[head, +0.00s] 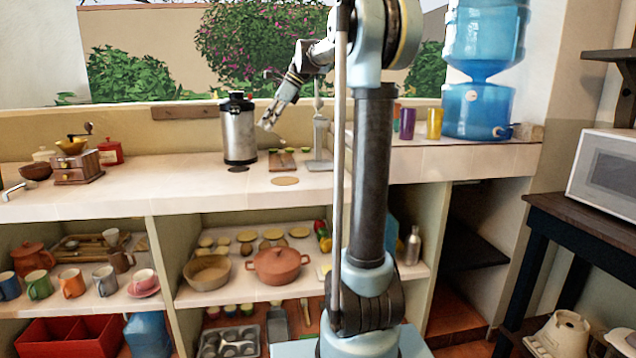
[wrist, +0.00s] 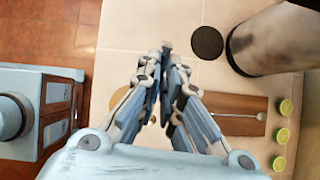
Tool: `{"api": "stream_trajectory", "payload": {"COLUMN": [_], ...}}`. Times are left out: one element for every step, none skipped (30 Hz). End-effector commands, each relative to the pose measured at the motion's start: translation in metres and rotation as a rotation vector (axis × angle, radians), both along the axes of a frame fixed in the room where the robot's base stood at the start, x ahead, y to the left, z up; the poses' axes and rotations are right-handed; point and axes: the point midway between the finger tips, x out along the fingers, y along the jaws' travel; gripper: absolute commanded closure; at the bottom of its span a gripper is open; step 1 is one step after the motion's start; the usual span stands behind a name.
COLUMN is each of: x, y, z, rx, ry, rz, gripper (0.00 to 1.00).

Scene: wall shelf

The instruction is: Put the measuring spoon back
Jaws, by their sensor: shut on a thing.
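My gripper (head: 268,120) is raised above the counter, between the steel urn and the cutting board, tilted down to the left. In the wrist view its fingers (wrist: 165,62) are closed together. A small dark grey piece (wrist: 166,46) shows at the fingertips. It looks like part of the measuring spoon, but most of it is hidden by the fingers. A thin metal utensil with a pale round end (wrist: 262,116) shows over the wooden board (wrist: 225,103); I cannot tell what it is.
The steel urn (head: 238,128) stands left of my gripper. Lime halves (head: 290,149) line the board. A round dark mat (wrist: 207,43) and a tan disc (head: 285,181) lie on the counter. A grey stand (head: 320,140) is to the right. Crockery fills the shelves below.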

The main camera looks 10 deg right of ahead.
Motion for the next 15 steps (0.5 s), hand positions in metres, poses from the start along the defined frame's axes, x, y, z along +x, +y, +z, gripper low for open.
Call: {"api": "stream_trajectory", "payload": {"x": [-0.004, -0.006, -0.009, -0.011, -0.014, -0.017, -0.019, -0.021, -0.025, -0.027, -0.028, -0.030, -0.032, -0.033, -0.034], "y": [-0.009, -0.016, -0.027, -0.035, -0.044, -0.056, -0.066, -0.075, -0.088, -0.097, -0.106, -0.116, -0.122, -0.128, -0.134], "z": [-0.011, -0.017, -0.026, -0.032, -0.038, -0.045, -0.050, -0.054, -0.059, -0.061, -0.064, -0.066, -0.067, -0.068, -0.068], "rx": [-0.075, -0.122, -0.184, -0.227, -0.271, -0.326, -0.365, -0.401, -0.445, -0.475, -0.501, -0.530, -0.548, -0.563, -0.577], "ry": [0.007, 0.010, 0.012, 0.015, 0.017, 0.018, 0.019, 0.020, 0.022, 0.023, 0.024, 0.025, 0.026, 0.027, 0.027], "rz": [0.026, 0.040, 0.057, 0.066, 0.076, 0.086, 0.092, 0.097, 0.102, 0.104, 0.104, 0.104, 0.103, 0.102, 0.101], "gripper": [1.00, 1.00, 1.00, 1.00, 1.00, 1.00, 1.00, 1.00, 1.00, 1.00, 1.00, 1.00, 1.00, 1.00, 1.00]}}
